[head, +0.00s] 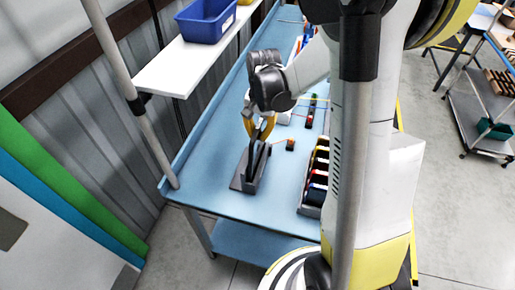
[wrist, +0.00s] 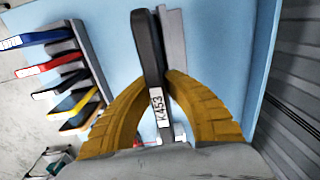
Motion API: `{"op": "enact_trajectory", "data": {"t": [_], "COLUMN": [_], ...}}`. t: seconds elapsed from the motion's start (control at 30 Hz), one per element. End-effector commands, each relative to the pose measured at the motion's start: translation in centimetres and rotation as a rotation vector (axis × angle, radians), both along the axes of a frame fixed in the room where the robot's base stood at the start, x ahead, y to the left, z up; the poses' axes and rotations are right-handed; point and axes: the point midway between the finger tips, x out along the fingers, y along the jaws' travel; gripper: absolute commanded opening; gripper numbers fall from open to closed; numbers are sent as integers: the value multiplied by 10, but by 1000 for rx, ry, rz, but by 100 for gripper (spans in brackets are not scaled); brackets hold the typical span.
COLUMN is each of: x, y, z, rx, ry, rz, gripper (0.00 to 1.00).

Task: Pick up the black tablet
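The black tablet (wrist: 149,50) is a thin dark slab with a white "K453" label, seen nearly edge-on in the wrist view. In the head view the black tablet (head: 251,160) stands upright at a grey holder (head: 240,185) near the front left of the blue bench. My gripper (wrist: 156,78) has its two yellow fingers on either side of the tablet, with both tips against its faces and no visible gap. In the head view my gripper (head: 258,130) is above the holder. Whether the tablet's lower edge is still in the holder is hidden.
A rack (head: 302,211) of several slabs with coloured ends stands to the right on the blue bench (head: 205,190). A small orange-topped block (head: 290,145) lies between. A white shelf (head: 185,66) with a blue bin (head: 207,20) overhangs the left side.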

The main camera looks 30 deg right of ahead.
Motion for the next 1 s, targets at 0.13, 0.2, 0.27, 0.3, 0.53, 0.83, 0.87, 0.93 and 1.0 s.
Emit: {"op": "enact_trajectory", "data": {"t": [0.13,0.2,0.27,0.3,0.53,0.83,0.87,0.93,1.0], "x": [0,0,0,0,0,-2,-2,-6,-16], "y": [0,0,0,0,0,-2,-2,-6,-17], "z": [0,0,0,0,12,59,65,73,70], "rx": [0,0,0,0,0,0,0,0,0], "ry": [0,0,0,0,0,0,0,0,0], "rz": [0,0,0,0,0,0,0,-2,-5], "gripper": [0,0,0,0,0,0,0,0,0]}}
